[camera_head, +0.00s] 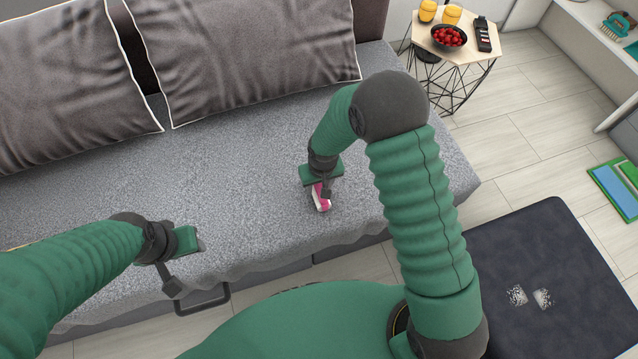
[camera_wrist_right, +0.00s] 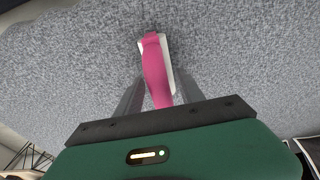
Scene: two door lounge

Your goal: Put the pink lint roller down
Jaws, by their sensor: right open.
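The pink lint roller (camera_head: 320,199) with a white part lies on the grey sofa seat (camera_head: 240,160), near its front edge. In the right wrist view the pink handle of the lint roller (camera_wrist_right: 156,72) lies between the fingers, with a white part beside and beyond it. My right gripper (camera_head: 323,190) is just above it, fingers pointing down. In the right wrist view my right gripper (camera_wrist_right: 158,92) is open, with its two fingers on either side of the handle. My left gripper (camera_head: 185,265) is over the sofa's front edge at left; its jaw state is unclear.
Large grey cushions (camera_head: 240,50) line the sofa back. A small side table (camera_head: 470,50) at the top right holds a bowl of red fruit (camera_head: 448,38), orange drinks and a black device. A dark ottoman (camera_head: 545,250) stands at lower right. The middle of the seat is clear.

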